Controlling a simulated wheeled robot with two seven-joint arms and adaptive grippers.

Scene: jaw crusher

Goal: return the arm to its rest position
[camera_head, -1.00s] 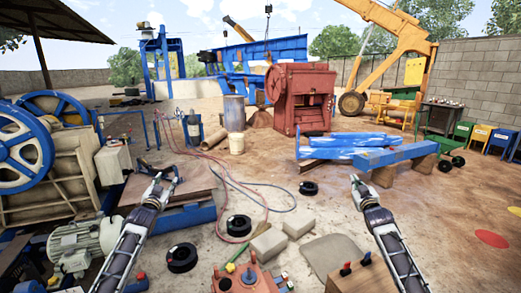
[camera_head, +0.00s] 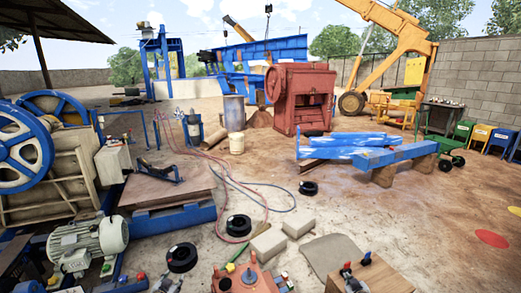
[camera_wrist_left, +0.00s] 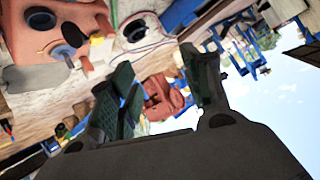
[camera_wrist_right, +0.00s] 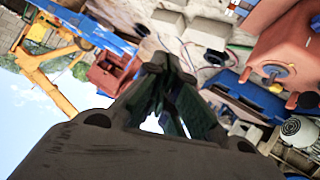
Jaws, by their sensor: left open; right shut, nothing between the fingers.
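Most of both arms is below the head view.
A red box with knobs (camera_head: 248,281) stands between the grippers at the bottom. A grey motor (camera_head: 88,243) and a blue-based platform (camera_head: 170,218) are at the left. Black rings (camera_head: 182,258), hoses and pale blocks (camera_head: 268,244) lie on the ground. Open ground is at the right.

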